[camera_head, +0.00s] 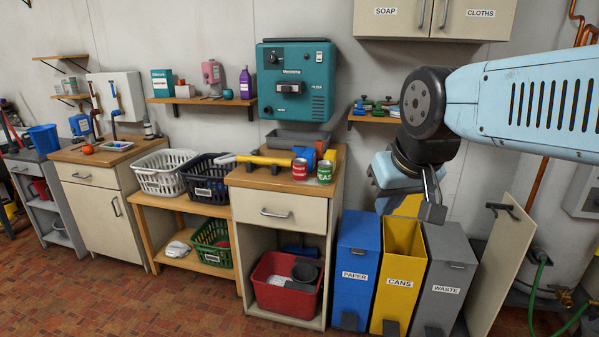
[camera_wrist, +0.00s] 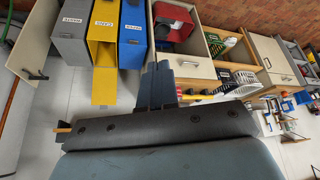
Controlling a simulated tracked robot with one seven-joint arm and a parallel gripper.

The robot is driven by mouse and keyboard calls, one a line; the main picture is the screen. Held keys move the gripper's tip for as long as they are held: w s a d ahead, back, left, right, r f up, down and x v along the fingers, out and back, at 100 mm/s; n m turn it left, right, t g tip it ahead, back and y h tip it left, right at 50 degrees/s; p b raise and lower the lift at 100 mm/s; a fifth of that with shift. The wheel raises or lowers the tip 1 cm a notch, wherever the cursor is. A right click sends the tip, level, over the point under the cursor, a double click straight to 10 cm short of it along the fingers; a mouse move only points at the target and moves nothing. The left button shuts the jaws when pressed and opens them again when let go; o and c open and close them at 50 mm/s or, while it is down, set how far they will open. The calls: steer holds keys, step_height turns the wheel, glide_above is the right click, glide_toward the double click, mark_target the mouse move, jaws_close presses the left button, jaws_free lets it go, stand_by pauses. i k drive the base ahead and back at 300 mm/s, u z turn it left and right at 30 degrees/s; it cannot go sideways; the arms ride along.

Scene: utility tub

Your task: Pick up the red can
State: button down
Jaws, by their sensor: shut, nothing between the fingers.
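The red can (camera_head: 299,169) stands upright on the wooden top of the middle cabinet (camera_head: 252,182), near its front right. A green can (camera_head: 324,172) stands just to its right. My gripper (camera_head: 433,212) is in front of the bins, to the right of the cans and well apart from them. Its fingers (camera_wrist: 158,85) are together and empty in the wrist view, where I cannot make out the red can.
Blue, yellow and grey bins (camera_head: 358,262) stand right of the cabinet. A red tub (camera_head: 287,300) sits in its lower opening. The tiled floor in front is clear.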

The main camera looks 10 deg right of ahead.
mark_target(300, 163)
steer(key=u, duration=0.65)
steer(key=k, duration=0.7)
steer(key=u, duration=0.85)
steer(key=k, duration=0.65)
steer(key=u, duration=0.4)
steer(key=i, duration=0.7)
steer(key=z, duration=0.75)
steer(key=i, duration=1.25)
steer(key=z, duration=1.05)
steer(key=i, duration=0.95)
steer(key=z, duration=0.85)
steer(key=i, duration=0.5)
steer(key=z, duration=0.45)
steer(key=k, duration=0.3)
